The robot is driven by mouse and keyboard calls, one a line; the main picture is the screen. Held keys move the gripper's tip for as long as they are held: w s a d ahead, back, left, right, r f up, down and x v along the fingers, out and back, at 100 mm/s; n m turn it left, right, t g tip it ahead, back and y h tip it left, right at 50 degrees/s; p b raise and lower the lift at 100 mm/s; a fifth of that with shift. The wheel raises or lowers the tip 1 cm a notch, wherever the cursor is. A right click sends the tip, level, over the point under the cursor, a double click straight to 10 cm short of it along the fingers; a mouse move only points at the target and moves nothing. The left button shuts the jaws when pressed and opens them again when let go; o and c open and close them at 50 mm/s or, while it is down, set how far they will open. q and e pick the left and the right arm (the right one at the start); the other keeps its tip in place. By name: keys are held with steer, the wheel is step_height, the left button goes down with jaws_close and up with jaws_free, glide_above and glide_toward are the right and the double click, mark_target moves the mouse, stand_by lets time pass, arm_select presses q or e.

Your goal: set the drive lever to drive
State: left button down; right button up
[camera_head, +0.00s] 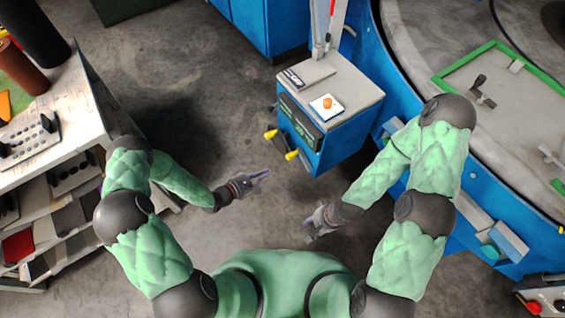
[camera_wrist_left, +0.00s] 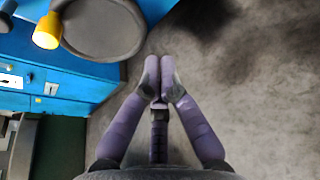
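The blue control cabinet (camera_head: 338,142) has two yellow-ended levers on its left side, one farther (camera_head: 270,133) and one nearer (camera_head: 292,155). I cannot tell which is the drive lever, and their labels are unreadable. In the left wrist view one yellow knob (camera_wrist_left: 47,31) shows at the upper left, beside a dark round disc (camera_wrist_left: 103,25). My left gripper (camera_head: 265,173) is below and left of the levers, apart from them; its fingertips meet with nothing between them in the left wrist view (camera_wrist_left: 159,72). My right gripper (camera_head: 308,228) is lower right, away from the cabinet, its fingers too small to judge.
An orange button on a white plate (camera_head: 327,105) sits on the cabinet top. A cluttered workbench (camera_head: 88,110) stands at the left. A large blue machine (camera_head: 375,75) stands at the right. Bare concrete floor (camera_head: 190,75) lies between bench and cabinet.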

stand_by(0.3)
arm_select(q)
steer(key=w+d+b, duration=0.3)
steer(key=w+d, duration=0.2)
steer(key=d, duration=0.2)
steer(key=shift+w+d+r, duration=0.15)
steer(key=shift+d+r, duration=0.15)
steer(key=shift+d, duration=0.1)
arm_select(e)
steer(key=shift+f, duration=1.6)
arm_select(q)
steer(key=shift+r, duration=0.1)
arm_select(e)
steer(key=shift+s, duration=0.1)
